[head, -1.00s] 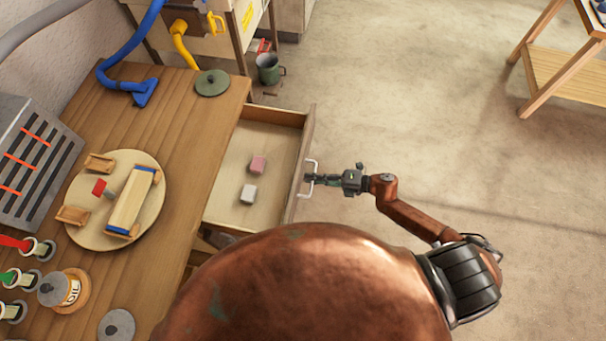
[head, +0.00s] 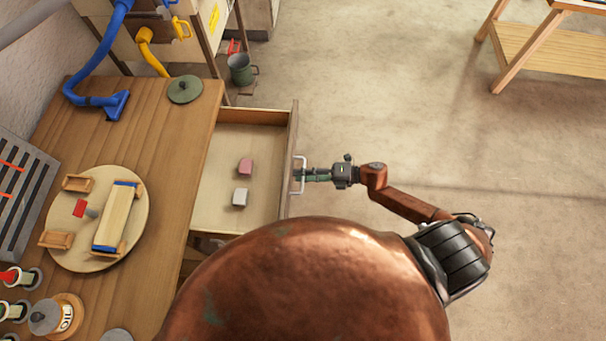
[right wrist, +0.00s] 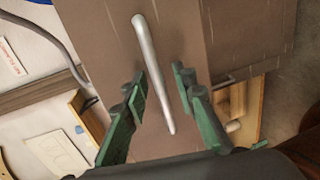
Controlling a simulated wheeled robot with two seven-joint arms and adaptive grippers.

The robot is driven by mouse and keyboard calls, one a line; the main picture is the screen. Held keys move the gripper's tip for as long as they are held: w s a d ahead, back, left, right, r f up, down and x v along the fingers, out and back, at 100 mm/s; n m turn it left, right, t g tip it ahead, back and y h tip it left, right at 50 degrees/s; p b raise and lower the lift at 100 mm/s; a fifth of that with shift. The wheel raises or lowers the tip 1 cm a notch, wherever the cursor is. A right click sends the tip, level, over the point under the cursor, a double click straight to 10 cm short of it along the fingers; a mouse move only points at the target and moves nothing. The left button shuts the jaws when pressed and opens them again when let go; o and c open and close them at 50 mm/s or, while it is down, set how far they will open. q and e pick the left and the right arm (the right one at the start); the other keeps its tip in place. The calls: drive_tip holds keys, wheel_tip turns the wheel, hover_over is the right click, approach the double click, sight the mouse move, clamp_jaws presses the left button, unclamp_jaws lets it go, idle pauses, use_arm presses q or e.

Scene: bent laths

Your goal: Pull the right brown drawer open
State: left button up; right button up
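The brown drawer (head: 212,196) stands pulled far out from the wooden workbench in the head view. A pink block (head: 245,166) and a pale grey block (head: 240,197) lie inside it. Its pale bar handle (head: 303,161) is on the drawer front. My right gripper (head: 303,175) is at the handle. In the right wrist view the handle (right wrist: 148,50) runs between the green fingers of my right gripper (right wrist: 161,88), with a gap visible on both sides. The fingers are open around the bar. My left gripper is not in view.
The workbench (head: 160,130) holds a round board (head: 75,255) with small wooden pieces, a green lid (head: 185,89) and a blue hose (head: 78,85). The floor to the right is clear up to a wooden table (head: 545,60).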

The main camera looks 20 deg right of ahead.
drive_tip(key=shift+d, duration=0.15)
drive_tip(key=v, duration=1.2)
drive_tip(key=shift+f, duration=0.1)
drive_tip(key=d+f+m+t+h, duration=0.2)
drive_tip(key=d+f+m+h, duration=0.4)
drive_tip(key=f, duration=0.5)
drive_tip(key=d+f+m+t+h, duration=0.2)
drive_tip(key=d+f+m+h, duration=0.2)
drive_tip(key=d+f+m, duration=0.6)
drive_tip(key=s+a+f+m+g+h, duration=0.1)
drive_tip(key=s+f+m+g+h, duration=0.3)
drive_tip(key=s+f, duration=1)
drive_tip(key=s+a+f+m+g, duration=0.2)
drive_tip(key=s+a+f+m, duration=0.1)
drive_tip(key=s, duration=0.5)
drive_tip(key=s+a+f+m+g, duration=0.2)
drive_tip(key=s+a+f+m, duration=0.1)
drive_tip(key=s+f, duration=0.3)
drive_tip(key=s+a+f+m+g, duration=0.2)
drive_tip(key=s+a+f+g, duration=0.1)
drive_tip(key=s, duration=0.8)
wheel_tip(320, 180, down, 2)
drive_tip(key=shift+a+f+m, duration=0.2)
drive_tip(key=shift+a+m, duration=0.2)
drive_tip(key=shift+a, duration=0.5)
